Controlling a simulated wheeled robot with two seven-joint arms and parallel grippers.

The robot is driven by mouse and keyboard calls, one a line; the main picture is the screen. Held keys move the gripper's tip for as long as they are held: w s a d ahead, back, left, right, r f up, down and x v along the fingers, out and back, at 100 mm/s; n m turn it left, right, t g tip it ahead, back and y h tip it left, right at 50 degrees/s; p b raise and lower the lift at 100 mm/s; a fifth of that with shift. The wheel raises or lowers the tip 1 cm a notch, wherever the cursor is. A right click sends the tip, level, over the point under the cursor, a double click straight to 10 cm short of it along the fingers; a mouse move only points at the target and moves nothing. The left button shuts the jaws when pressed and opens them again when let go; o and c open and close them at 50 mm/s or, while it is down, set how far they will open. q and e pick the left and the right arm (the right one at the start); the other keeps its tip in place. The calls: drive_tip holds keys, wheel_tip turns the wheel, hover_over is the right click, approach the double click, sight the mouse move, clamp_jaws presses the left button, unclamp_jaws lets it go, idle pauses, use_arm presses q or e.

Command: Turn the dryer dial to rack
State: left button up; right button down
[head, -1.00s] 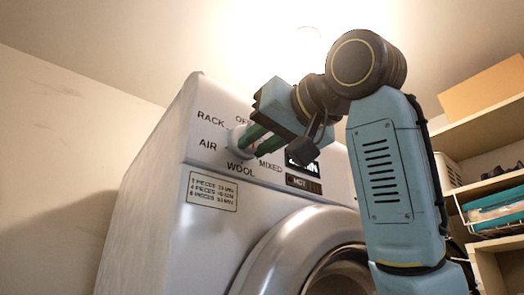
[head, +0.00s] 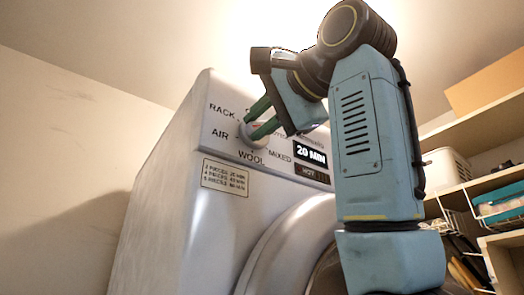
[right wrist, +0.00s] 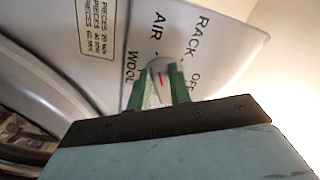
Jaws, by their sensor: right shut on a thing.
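The dryer dial (head: 247,134) is a round pale knob on the dryer's sloped front panel, ringed by the labels RACK, AIR, WOOL and MIXED. My right gripper (head: 252,126) has its two green fingers shut on the dial, one on each side. In the right wrist view the dial (right wrist: 160,68) sits between the green fingers (right wrist: 159,75) and shows a short red mark. I cannot tell surely which label the mark points to. The OFF label is mostly hidden by a finger in the head view. My left gripper is not in view.
The dryer (head: 165,190) has a display (head: 311,155) reading 20 MIN, with HOT below it, and a round door (head: 285,240) underneath. Shelves (head: 470,195) with a box, baskets and a teal item stand at the right. A bare wall is at the left.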

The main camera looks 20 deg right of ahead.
use_arm(q)
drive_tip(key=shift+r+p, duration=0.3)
drive_tip(key=shift+p, duration=0.1)
use_arm(e)
wheel_tip(320, 180, up, 2)
drive_tip(key=m, duration=1.1)
drive_tip(key=shift+m, duration=0.3)
drive_tip(key=c, duration=1.3)
unclamp_jaws()
